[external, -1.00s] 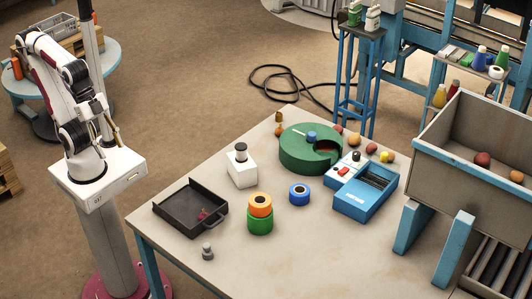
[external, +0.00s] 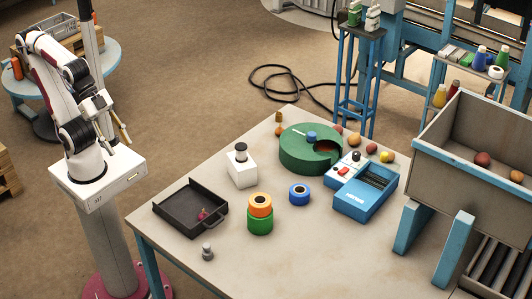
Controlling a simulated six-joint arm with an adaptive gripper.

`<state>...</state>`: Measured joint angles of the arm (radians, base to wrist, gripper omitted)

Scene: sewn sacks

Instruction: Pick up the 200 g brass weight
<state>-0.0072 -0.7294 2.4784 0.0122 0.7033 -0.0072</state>
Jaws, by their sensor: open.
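A small knobbed weight (external: 207,252) stands upright on the table near its front edge, in front of the black tray. It looks grey rather than clearly brass, and its marking is too small to read. My gripper (external: 117,143) is open and empty, beside my arm's base at the left. It is well above and to the left of the weight, clear of the table.
A black tray (external: 181,218) with a small reddish item stands behind the weight. Orange (external: 260,201) and green (external: 260,226) rolls are stacked to its right. A white block (external: 242,173), green drum (external: 300,158) and blue device (external: 362,201) stand farther back. The front right tabletop is clear.

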